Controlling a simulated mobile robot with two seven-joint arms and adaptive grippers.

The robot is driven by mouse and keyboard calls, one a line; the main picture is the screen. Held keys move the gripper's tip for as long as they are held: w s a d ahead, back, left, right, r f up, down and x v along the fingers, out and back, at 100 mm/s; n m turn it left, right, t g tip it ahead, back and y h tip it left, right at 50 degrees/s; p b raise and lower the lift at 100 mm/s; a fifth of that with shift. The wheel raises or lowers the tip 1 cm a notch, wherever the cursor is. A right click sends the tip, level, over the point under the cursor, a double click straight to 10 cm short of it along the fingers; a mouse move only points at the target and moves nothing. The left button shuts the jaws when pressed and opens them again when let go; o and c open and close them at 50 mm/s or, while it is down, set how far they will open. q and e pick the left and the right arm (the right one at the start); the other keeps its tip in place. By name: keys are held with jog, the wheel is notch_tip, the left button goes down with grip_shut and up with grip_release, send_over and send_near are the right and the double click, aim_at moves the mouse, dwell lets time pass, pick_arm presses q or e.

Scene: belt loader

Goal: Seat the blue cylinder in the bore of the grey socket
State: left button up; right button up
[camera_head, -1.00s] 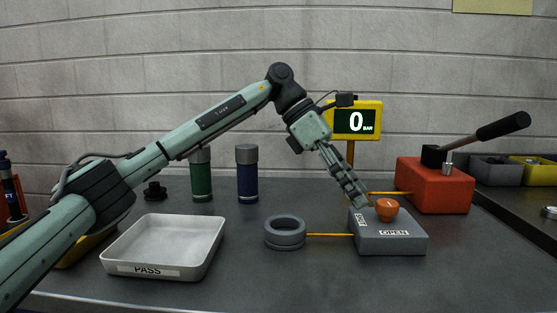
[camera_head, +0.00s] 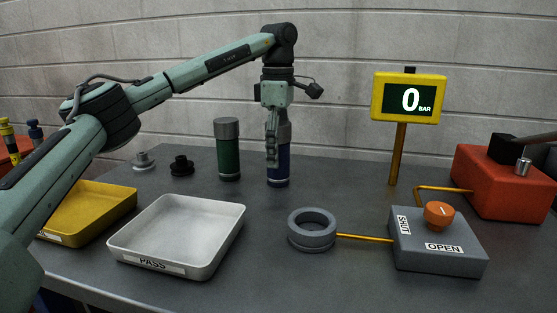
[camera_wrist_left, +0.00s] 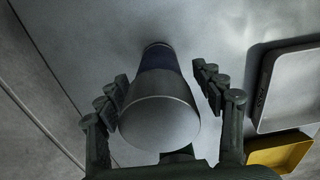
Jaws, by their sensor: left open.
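The blue cylinder (camera_head: 279,170) stands upright on the table in the head view, its grey top mostly hidden behind my gripper. My left gripper (camera_head: 272,160) points down at it, with its fingers in front of the cylinder in that view. In the left wrist view the cylinder's grey cap (camera_wrist_left: 160,118) lies between the two spread fingers (camera_wrist_left: 163,95), with a gap on the right side; contact on the left cannot be told. The grey socket (camera_head: 312,229) is a ring on the table, its bore empty. My right gripper is not in view.
A green cylinder (camera_head: 228,150) stands just left of the blue one. The white PASS tray (camera_head: 215,247) and a yellow tray (camera_head: 88,222) lie at the left. A grey valve box (camera_head: 435,257) with an orange knob, a gauge (camera_head: 409,97) and a red pump (camera_head: 503,183) stand right.

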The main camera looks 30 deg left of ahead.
pick_arm(q)
jog(key=shift+f, duration=0.65)
jog(key=shift+r, duration=0.1)
grip_shut()
